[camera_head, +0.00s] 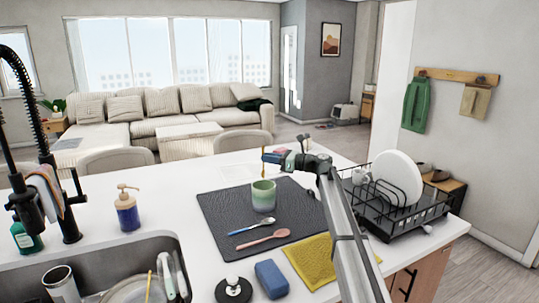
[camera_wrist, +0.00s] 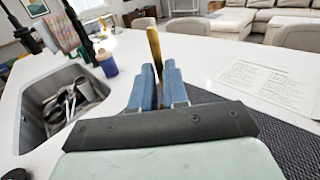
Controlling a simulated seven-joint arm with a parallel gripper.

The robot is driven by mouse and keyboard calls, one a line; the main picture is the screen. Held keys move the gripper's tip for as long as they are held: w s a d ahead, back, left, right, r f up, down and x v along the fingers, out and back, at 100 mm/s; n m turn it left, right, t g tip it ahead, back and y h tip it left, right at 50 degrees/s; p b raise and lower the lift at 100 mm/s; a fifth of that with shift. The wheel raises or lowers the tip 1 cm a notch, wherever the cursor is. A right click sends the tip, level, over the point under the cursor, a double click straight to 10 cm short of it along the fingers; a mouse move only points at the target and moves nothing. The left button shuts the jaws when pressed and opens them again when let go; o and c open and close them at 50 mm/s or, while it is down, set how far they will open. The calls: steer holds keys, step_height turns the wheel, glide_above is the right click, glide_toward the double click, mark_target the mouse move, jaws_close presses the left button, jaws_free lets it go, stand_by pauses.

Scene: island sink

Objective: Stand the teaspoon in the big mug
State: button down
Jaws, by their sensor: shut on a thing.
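My gripper (camera_head: 272,158) is above and just behind the mug. It is shut on a slim golden-brown handle, which looks like the teaspoon (camera_head: 263,156), held upright. In the wrist view the teaspoon (camera_wrist: 154,48) rises between the blue fingers of my gripper (camera_wrist: 157,85). Its lower end is hard to make out, and it shows apart from the mug. The mug is not seen in the wrist view.
A blue-handled spoon (camera_head: 256,226) and a pink spoon (camera_head: 262,238) lie on the mat (camera_head: 223,208) in front of the mug. A dish rack (camera_head: 408,215) with plates and a small mug stands right. The sink (camera_head: 105,268) and soap bottle (camera_head: 128,213) are left.

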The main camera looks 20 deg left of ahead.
step_height(320, 180, down, 8)
stand_by(1.0)
steer(key=shift+f, duration=0.15)
steer(key=c, duration=1.1)
jaws_free()
steer(key=shift+o, duration=0.2)
steer(key=shift+d, duration=0.1)
steer(key=d, duration=1.3)
steer(key=shift+d, duration=0.3)
